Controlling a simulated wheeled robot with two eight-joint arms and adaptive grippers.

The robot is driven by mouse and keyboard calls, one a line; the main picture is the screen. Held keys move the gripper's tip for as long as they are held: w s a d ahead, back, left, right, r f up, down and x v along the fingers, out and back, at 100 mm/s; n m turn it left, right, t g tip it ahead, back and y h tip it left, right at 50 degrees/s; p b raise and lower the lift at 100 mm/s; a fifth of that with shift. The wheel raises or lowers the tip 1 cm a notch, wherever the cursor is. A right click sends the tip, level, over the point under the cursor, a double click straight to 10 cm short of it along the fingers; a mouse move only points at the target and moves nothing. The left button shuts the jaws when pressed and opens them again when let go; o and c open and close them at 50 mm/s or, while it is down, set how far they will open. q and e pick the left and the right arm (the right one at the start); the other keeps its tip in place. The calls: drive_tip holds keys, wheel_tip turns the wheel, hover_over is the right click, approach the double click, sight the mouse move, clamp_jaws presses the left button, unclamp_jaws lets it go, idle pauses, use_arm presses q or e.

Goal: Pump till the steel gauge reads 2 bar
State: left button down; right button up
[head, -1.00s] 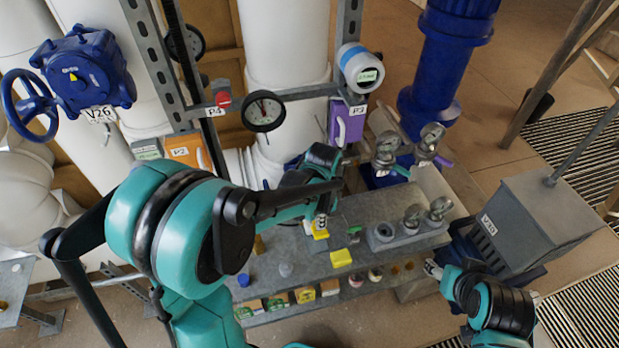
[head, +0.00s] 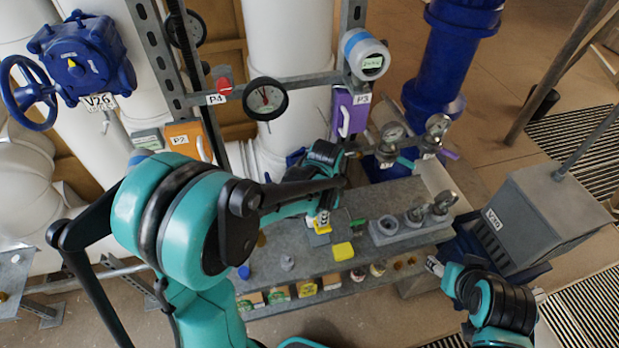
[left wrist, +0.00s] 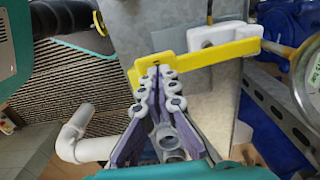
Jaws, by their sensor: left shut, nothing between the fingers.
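My left gripper (head: 322,220) is over the grey bench, above a small yellow piece (head: 321,229). The left wrist view shows its fingers (left wrist: 160,72) shut with nothing between them, their tips at a yellow bar (left wrist: 210,54); whether they touch it I cannot tell. The bar runs beside a white block (left wrist: 215,34) towards a steel-rimmed gauge (left wrist: 308,75), cut off at the right edge. Two metal-cased gauges (head: 392,132) (head: 438,124) stand behind the bench, near a teal lever (head: 405,162) and a purple lever (head: 448,153). I cannot read them. My right gripper (head: 435,266) is at the bench's right end.
A black-rimmed dial (head: 265,99) and a digital gauge (head: 367,57) hang on the rail. The grey bench (head: 290,258) holds a loose yellow block (head: 343,251) and small gauges (head: 415,213). A grey box (head: 545,215) stands to the right. A blue valve (head: 85,60) is at upper left.

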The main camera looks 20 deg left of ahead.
use_arm(q)
drive_tip(key=shift+f+b, duration=1)
drive_tip(key=shift+f, duration=0.4)
drive_tip(key=shift+r+p, duration=1.95)
drive_tip(key=shift+r, duration=0.65)
wheel_tip(320, 180, up, 5)
drive_tip(key=p, duration=0.3)
drive_tip(key=shift+p, duration=0.35)
